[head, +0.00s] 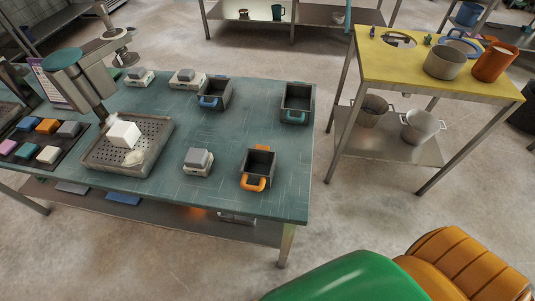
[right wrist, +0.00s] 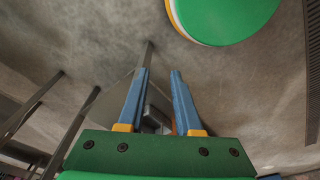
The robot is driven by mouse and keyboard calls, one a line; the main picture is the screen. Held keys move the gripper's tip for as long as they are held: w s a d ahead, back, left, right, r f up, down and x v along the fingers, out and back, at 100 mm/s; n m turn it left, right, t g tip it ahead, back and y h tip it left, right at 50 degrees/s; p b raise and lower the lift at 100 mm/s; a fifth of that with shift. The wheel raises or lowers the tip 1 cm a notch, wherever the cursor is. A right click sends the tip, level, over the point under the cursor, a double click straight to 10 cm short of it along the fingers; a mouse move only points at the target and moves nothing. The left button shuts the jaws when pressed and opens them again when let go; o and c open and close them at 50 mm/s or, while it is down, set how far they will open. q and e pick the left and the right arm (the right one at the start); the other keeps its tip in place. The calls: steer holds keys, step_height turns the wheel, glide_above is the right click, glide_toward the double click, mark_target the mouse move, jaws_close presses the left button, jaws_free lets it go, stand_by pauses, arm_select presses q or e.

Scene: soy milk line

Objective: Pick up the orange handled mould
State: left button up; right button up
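The orange handled mould (head: 259,162) is a dark open box with an orange handle at its front. It stands upright near the front right corner of the teal table (head: 225,138), with nothing touching it. My right gripper (right wrist: 162,71) shows only in the right wrist view. Its two blue fingers are apart, with nothing held between them. Small grey and orange shapes show behind the fingers near their base, too unclear to name. My left gripper is not in view.
A grey block on a pale base (head: 198,161) stands left of the mould. Two blue handled moulds (head: 214,94) (head: 297,103) stand farther back. A perforated tray (head: 155,150) holds a white block (head: 124,134). A yellow table (head: 440,75) with pots stands right, across clear floor.

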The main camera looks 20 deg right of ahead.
steer(key=w+a+r+p, duration=0.1)
steer(key=w+r+p, duration=0.15)
steer(key=r, duration=0.35)
steer(key=w+r+p, duration=0.1)
steer(key=w+r, duration=0.3)
steer(key=r, duration=0.2)
step_height(320, 180, up, 23)
steer(key=n+t+y+p, duration=0.25)
steer(key=n+p, duration=0.35)
steer(key=n, duration=0.3)
glide_above(251, 187)
steer(key=s+d, duration=0.2)
steer(key=shift+s+a+r, duration=0.1)
steer(key=shift+a, duration=0.15)
steer(key=x, duration=0.6)
steer(key=shift+w+a+f, duration=0.15)
steer(key=shift+w+f, duration=0.05)
steer(key=shift+f, duration=0.1)
steer(key=shift+r, duration=0.1)
jaws_close()
